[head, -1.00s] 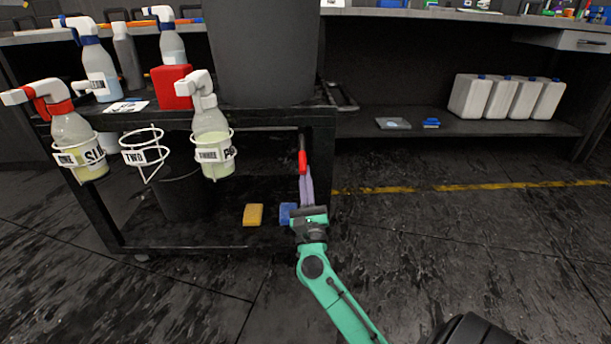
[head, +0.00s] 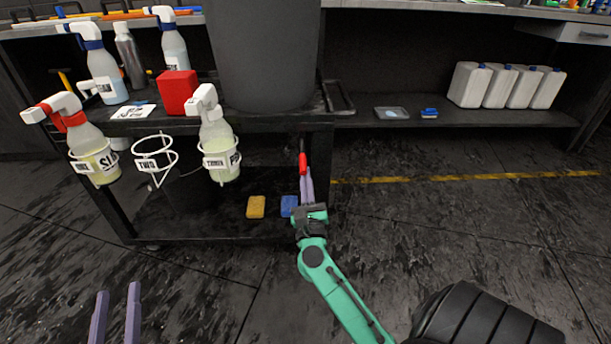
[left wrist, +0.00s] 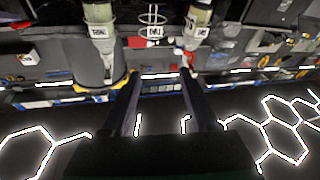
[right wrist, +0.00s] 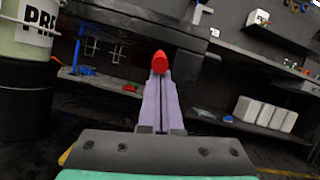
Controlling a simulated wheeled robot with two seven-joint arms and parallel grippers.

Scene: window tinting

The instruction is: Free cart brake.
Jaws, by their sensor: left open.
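The dark cart (head: 255,128) stands at the left in the head view. The red brake lever (head: 303,163) is at its right end, below the top shelf. My right gripper (head: 305,178) reaches up to the lever, with its purple fingers close together around the red part. The right wrist view shows the red lever end (right wrist: 159,62) at the fingertips; the fingers hide the rest of it. My left gripper (head: 116,288) is open and empty, low at the left and in front of the cart. Its spread fingers also show in the left wrist view (left wrist: 158,76).
The cart carries spray bottles (head: 217,150), a red block (head: 177,92) and a large dark bin (head: 262,50). Yellow (head: 256,207) and blue (head: 289,206) sponges lie on its lower shelf. A bench shelf (head: 440,124) with white jugs (head: 470,85) stands behind. Floor at front is clear.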

